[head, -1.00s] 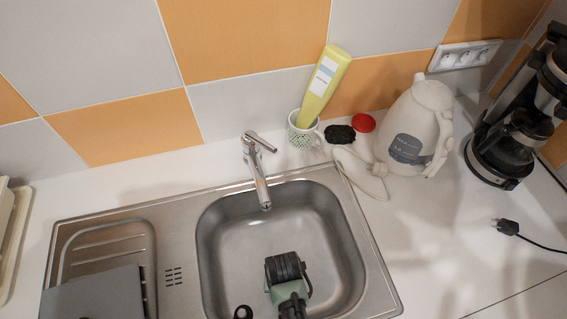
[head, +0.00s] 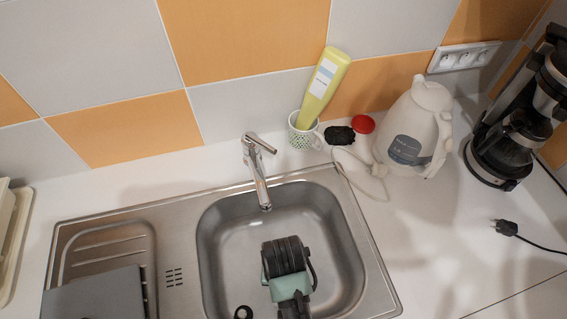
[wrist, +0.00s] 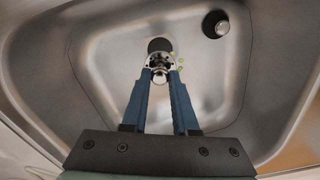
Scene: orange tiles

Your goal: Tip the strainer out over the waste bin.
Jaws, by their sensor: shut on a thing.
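In the wrist view my gripper (wrist: 161,76) points into the steel sink, its two blue fingers shut on the small metal strainer (wrist: 160,76). The strainer has a round knob and a dark inside. A few yellow-green bits show at its right side. A dark round shape lies just beyond it; I cannot tell whether it is the drain opening. In the head view my wrist is over the sink basin (head: 232,235), and it hides the fingers and the strainer. No waste bin shows in either view.
The tap (head: 258,172) reaches over the back of the basin. Behind it stand a cup (head: 303,131) with a yellow-green bottle (head: 324,85), a black sponge-like thing (head: 340,135), a red lid (head: 363,124) and a white jug (head: 412,125). A grey board (head: 95,295) lies on the drainer.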

